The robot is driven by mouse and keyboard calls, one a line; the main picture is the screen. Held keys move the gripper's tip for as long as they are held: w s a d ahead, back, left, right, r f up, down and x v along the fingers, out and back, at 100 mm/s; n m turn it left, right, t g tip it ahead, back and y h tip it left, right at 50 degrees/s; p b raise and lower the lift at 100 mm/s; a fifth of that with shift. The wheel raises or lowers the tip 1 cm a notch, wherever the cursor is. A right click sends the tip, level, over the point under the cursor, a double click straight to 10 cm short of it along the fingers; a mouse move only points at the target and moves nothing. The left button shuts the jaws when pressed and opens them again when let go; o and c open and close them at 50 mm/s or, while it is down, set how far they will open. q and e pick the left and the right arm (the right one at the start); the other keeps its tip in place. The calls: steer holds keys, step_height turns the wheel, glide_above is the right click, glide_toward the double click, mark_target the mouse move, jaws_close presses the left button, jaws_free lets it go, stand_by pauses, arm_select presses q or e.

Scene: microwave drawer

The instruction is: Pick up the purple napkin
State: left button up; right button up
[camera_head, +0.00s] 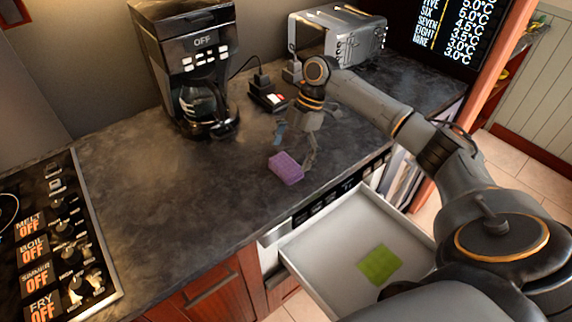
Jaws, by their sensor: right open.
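The purple napkin (286,168) looks like a small thick block. It lies on the dark countertop (190,185) near its front edge, above the open drawer. My right gripper (294,153) points down at the napkin with its fingers spread and nothing held. One finger shows behind the napkin and the other just to its right. I cannot tell whether either finger touches the napkin. My left gripper is out of view.
A white drawer (330,240) stands open below the counter with a green cloth (380,264) in it. A coffee maker (190,70) and a toaster (345,35) stand at the back. A stove panel (60,240) is at left. The counter's middle is clear.

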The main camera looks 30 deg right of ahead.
steer(key=shift+x, duration=1.45)
steer(key=shift+d, duration=0.1)
steer(key=c, duration=0.9)
steer(key=shift+r, duration=0.45)
step_height(320, 180, up, 2)
steer(key=shift+s+d+r+b, duration=0.1)
steer(key=shift+r+b, duration=0.1)
steer(key=shift+b, duration=0.45)
steer(key=shift+s+d+r+b, duration=0.75)
steer(key=shift+s+r, duration=0.9)
steer(key=shift+s, duration=0.5)
steer(key=shift+s+d+r+b, duration=0.6)
steer(key=shift+s+d+r, duration=0.25)
steer(key=shift+s+r, duration=1.05)
steer(key=shift+s+d+r+b, duration=0.75)
steer(key=shift+s+r, duration=0.6)
steer(key=shift+s, duration=1.05)
